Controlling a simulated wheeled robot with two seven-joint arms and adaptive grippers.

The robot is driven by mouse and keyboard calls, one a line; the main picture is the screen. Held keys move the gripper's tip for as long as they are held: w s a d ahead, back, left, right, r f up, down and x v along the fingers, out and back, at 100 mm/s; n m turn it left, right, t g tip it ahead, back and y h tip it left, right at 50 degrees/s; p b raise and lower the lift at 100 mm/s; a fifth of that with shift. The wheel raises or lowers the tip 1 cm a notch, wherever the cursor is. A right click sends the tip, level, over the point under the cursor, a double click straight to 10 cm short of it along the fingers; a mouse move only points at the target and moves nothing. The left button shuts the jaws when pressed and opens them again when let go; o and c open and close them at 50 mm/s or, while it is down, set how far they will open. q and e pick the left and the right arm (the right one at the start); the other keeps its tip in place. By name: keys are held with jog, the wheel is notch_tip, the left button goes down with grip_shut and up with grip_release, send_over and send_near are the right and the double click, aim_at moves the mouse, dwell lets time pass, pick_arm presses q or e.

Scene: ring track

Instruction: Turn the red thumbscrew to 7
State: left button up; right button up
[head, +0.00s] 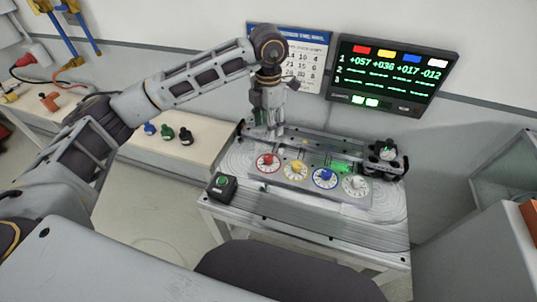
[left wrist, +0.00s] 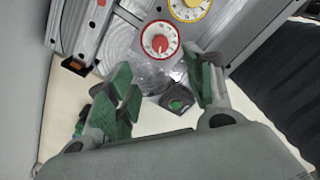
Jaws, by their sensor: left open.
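The red thumbscrew (head: 267,162) sits on a round white-faced dial with a red rim, leftmost in a row on the bench device. In the left wrist view the red thumbscrew (left wrist: 160,43) shows at top centre; its scale numbers are too small to read surely. My left gripper (head: 268,128) hangs above and behind the red dial in the head view, pointing down. In the left wrist view its green-padded fingers (left wrist: 164,88) are apart with nothing held between them, and the dial lies beyond their tips. My right gripper is not in view.
Yellow (head: 295,170), blue (head: 325,177) and white (head: 355,184) dials continue the row. A black box with a green button (head: 222,185) stands at the table's left corner. A wall screen (head: 392,75) reads +057, +036, +017, -012 under red, yellow, blue and white.

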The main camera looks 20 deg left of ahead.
aim_at(268, 157)
pick_arm(q)
jog(key=shift+f, duration=0.2)
notch_tip(268, 157, down, 12)
jog(key=shift+f+p, duration=0.15)
jog(key=shift+p, duration=0.7)
jog(key=shift+f, duration=0.55)
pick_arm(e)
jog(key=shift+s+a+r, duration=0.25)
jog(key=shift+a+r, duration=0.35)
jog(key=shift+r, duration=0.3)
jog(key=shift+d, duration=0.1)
pick_arm(q)
jog(key=c, duration=1)
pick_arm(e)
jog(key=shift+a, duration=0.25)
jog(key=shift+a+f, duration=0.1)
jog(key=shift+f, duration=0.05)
